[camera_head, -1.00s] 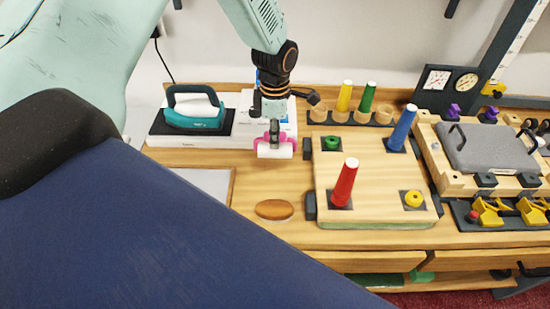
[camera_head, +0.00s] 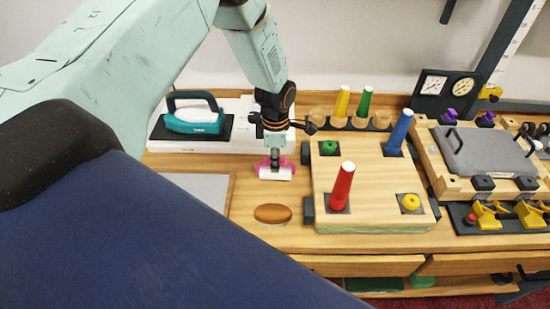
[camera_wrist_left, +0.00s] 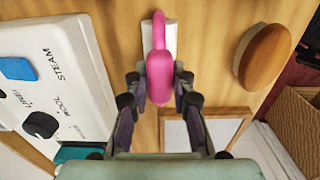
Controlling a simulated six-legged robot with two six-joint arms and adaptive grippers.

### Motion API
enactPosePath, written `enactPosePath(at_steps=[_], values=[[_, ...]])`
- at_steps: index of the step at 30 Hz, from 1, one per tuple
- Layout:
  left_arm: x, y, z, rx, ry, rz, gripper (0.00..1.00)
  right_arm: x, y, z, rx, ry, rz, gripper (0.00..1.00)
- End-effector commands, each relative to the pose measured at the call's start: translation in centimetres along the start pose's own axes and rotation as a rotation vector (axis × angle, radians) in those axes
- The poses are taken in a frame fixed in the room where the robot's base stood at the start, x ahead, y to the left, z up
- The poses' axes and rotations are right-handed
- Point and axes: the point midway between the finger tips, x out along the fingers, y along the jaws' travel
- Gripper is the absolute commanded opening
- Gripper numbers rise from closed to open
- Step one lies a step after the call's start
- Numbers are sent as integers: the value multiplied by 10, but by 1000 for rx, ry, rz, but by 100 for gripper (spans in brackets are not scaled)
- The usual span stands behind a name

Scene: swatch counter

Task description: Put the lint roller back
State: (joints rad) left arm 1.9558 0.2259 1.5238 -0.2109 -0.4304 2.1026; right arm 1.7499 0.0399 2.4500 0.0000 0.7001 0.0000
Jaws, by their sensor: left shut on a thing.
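The lint roller has a white roll (camera_head: 276,173) and a pink handle; it shows in the head view over the wooden counter, left of the peg board. In the left wrist view its pink handle (camera_wrist_left: 159,72) is between my fingers, with the white roll (camera_wrist_left: 170,38) partly behind it. My left gripper (camera_head: 275,158) is shut on the pink handle; its two fingers also show in the left wrist view (camera_wrist_left: 157,88). I cannot tell whether the roll touches the counter. My right gripper is not in view.
The wooden peg board (camera_head: 372,215) with red and blue cones stands right of the roller. A brown oval block (camera_head: 272,214) lies in front. A teal iron (camera_head: 195,117) and a white labelled board (camera_wrist_left: 62,70) are at the left. A grey panel (camera_head: 200,190) lies front left.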

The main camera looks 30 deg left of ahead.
Motion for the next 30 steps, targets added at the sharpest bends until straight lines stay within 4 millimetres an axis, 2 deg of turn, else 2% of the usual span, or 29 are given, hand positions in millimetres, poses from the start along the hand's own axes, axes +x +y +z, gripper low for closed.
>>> enactPosePath(at_steps=[1, 2, 10, 20, 23, 30], values=[[2, 0, 0, 0, 0, 1, 0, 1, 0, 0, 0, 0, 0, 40], [2, 0, 0, 0, 0, 0, 24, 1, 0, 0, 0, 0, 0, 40], [2, 0, 0, 0, 0, 0, 46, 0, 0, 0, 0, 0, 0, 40], [-2, 0, 0, 0, 0, 0, 46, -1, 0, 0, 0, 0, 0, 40], [-12, 0, 0, -1, -1, 1, 46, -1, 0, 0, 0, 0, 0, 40], [-59, 1, 1, -1, -3, 3, 46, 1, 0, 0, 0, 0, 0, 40]])
